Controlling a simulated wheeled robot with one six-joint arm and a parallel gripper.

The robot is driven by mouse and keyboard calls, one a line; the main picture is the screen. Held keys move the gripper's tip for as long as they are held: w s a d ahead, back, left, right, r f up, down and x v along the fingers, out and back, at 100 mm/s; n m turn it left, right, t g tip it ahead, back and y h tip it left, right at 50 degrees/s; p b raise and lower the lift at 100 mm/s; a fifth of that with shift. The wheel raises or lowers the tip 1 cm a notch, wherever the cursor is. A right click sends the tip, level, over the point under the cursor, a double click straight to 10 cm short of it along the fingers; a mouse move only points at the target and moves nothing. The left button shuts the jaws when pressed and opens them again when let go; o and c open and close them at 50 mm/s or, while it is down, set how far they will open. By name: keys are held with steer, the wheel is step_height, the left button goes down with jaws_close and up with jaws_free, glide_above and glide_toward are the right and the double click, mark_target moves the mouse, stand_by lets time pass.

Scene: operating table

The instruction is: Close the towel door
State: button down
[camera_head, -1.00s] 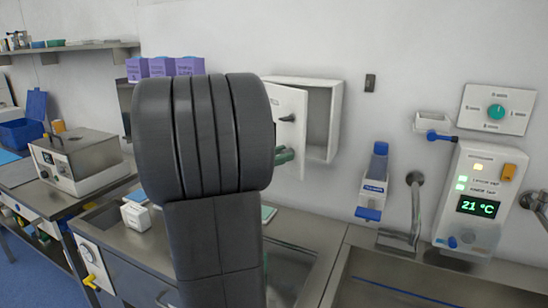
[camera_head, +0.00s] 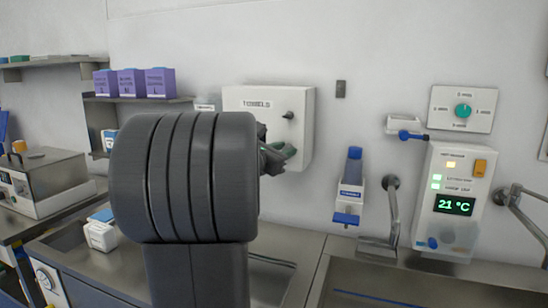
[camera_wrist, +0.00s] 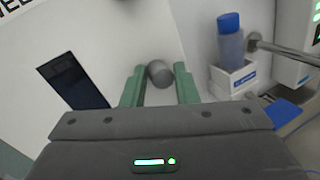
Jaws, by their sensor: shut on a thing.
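The towel door (camera_head: 248,95) is the white front of the wall cabinet, marked TOWELS, in the head view. It lies over the cabinet opening, and no gap shows along its visible edges. My arm hides its lower left part. My gripper (camera_head: 280,154), with green fingers, is at the door's lower right in the head view.
A blue-capped bottle in a wall holder (camera_head: 350,187) and a metal faucet (camera_head: 393,210) stand right of the cabinet. A control panel (camera_head: 455,202) reads 21 °C. Purple boxes (camera_head: 131,82) sit on a shelf at left. A steel sink counter (camera_head: 300,250) runs below.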

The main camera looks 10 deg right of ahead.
steer(key=shift+d+r, duration=0.1)
steer(key=shift+d, duration=0.25)
steer(key=c, duration=1.3)
jaws_free()
steer(key=shift+o, duration=0.2)
steer(key=shift+s+d, duration=0.15)
steer(key=shift+s, duration=0.05)
steer(key=shift+r, duration=0.1)
steer(key=b+v, duration=0.1)
steer(key=v, duration=1.3)
steer(key=shift+w+a, duration=0.15)
steer(key=shift+a, duration=0.05)
steer(key=x, duration=1.4)
steer(key=shift+f+p, duration=0.2)
steer(key=shift+p, duration=0.25)
